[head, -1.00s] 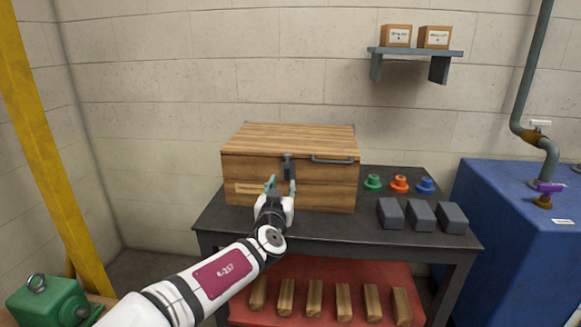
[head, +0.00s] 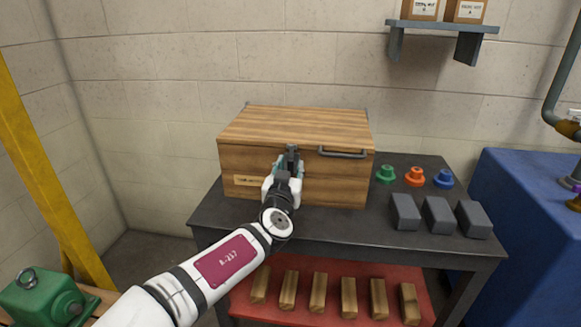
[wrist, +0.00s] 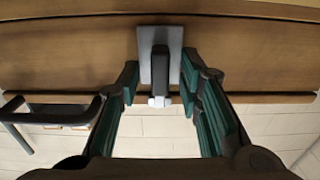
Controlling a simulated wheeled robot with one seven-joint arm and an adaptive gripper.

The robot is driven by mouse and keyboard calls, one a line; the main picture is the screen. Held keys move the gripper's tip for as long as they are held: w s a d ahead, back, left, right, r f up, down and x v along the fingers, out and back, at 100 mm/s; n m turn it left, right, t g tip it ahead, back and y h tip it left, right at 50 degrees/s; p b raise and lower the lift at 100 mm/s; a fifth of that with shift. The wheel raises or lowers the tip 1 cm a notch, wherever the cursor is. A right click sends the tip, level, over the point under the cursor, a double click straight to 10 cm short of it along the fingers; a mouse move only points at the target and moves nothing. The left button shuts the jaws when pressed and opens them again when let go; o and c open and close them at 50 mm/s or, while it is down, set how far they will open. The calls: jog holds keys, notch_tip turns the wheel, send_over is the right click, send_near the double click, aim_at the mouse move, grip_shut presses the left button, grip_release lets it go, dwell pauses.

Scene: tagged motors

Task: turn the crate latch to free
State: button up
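The wooden crate (head: 240,160) sits closed on the dark table. Its latch (head: 292,152) is on the front face, near the lid seam. In the wrist view the latch (wrist: 160,72) is a dark lever on a grey plate, in line with the fingers and square to the seam. My gripper (head: 287,165) is at the crate front, partly hiding the latch in the head view. In the wrist view my gripper (wrist: 160,88) is open, one teal-padded finger on each side of the lever, with gaps showing. I cannot tell how deep the lever sits between them.
A bar handle (head: 343,153) sticks out from the crate front, right of the latch. Green, red and blue knobs (head: 415,176) and grey blocks (head: 437,214) stand on the table (head: 330,226) to the right. Wooden bars (head: 318,292) lie on the red lower shelf.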

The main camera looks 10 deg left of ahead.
grip_shut()
jog(key=shift+n, duration=0.4)
jog(key=n, duration=0.2)
jog(key=shift+a+n, duration=0.1)
jog(key=shift+n, duration=0.3)
jog(key=n, duration=0.3)
jog(key=shift+n+p, duration=0.3)
jog(key=shift+p, duration=0.05)
jog(key=n, duration=0.3)
jog(key=n+p, duration=0.1)
jog(key=n, duration=0.6)
jog(key=shift+a+f+n, duration=0.2)
jog(key=shift+f+n, duration=0.1)
jog(key=shift+n, duration=0.1)
